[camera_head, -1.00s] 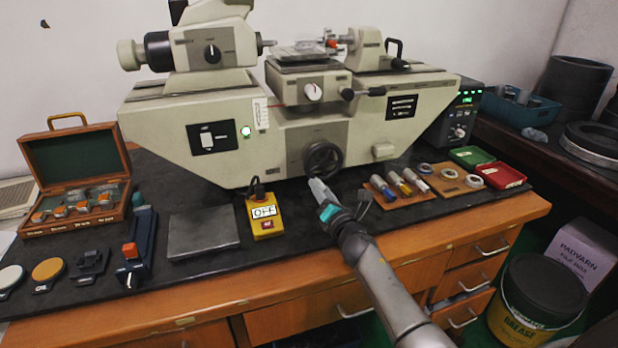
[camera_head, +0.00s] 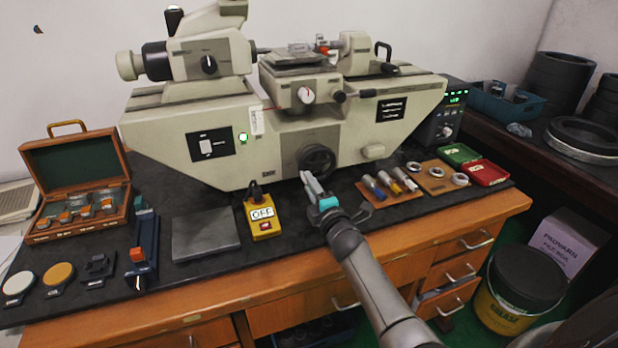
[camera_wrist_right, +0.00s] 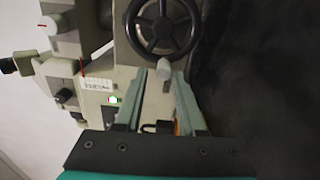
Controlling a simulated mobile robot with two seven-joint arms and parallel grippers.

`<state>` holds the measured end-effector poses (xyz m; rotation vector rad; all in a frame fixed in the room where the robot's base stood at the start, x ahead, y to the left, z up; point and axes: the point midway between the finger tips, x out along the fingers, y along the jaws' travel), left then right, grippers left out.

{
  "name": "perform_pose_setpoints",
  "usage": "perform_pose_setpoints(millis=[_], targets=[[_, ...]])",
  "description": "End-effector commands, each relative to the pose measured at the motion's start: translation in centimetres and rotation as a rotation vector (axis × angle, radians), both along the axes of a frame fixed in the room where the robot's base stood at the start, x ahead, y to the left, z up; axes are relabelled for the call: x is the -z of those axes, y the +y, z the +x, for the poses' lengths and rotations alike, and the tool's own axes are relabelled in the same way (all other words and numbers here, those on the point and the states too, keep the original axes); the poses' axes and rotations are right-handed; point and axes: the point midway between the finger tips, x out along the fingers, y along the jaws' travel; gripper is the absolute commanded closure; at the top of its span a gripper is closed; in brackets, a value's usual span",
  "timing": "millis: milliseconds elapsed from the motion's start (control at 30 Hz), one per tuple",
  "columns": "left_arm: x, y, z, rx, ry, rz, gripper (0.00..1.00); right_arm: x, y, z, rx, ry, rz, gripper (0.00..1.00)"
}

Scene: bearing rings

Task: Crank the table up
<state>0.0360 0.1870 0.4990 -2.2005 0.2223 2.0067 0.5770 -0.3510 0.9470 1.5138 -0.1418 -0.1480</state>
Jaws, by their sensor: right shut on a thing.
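The cream measuring machine stands at the back of the bench. Its table (camera_head: 297,61) sits in the middle, above a white dial (camera_head: 306,95). Below is a black handwheel (camera_head: 316,150), which also shows in the right wrist view (camera_wrist_right: 184,29). My right gripper (camera_head: 309,178) is at the lower edge of this wheel. In the right wrist view, a grey crank knob (camera_wrist_right: 164,66) of the wheel lies between the fingertips, and the gripper is shut on it. The fingers hide part of the knob in the head view. My left gripper is not in view.
A yellow OFF box (camera_head: 262,222) stands left of my right gripper, beside a grey plate (camera_head: 205,238). Right of it lies a board (camera_head: 370,196) with several coloured pins. A wooden case (camera_head: 127,205) stands open at the left.

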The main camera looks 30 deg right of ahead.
Motion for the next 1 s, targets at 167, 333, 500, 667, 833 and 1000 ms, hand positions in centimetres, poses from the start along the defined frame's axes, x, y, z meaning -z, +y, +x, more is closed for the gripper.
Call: perform_pose_setpoints(millis=[167, 333, 500, 667, 833, 1000], targets=[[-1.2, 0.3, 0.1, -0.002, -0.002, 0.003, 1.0, -0.2, 0.3, -1.9, 0.001, 0.0, -0.001, 0.66], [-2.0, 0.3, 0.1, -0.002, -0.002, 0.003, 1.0, -0.1, 0.6, -3.6, 0.001, 0.002, -0.002, 0.66], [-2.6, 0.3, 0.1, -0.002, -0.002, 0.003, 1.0, -0.1, 0.9, -5.3, 0.002, 0.003, -0.002, 0.66], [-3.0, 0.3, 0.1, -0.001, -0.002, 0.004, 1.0, 0.0, 1.1, -6.3, 0.002, 0.003, -0.005, 0.66], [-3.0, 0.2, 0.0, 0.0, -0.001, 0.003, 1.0, 0.0, 1.1, -6.5, 0.002, 0.002, -0.005, 0.66], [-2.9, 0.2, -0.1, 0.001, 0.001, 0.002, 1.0, 0.0, 1.1, -6.5, 0.002, 0.003, -0.005, 0.66]])
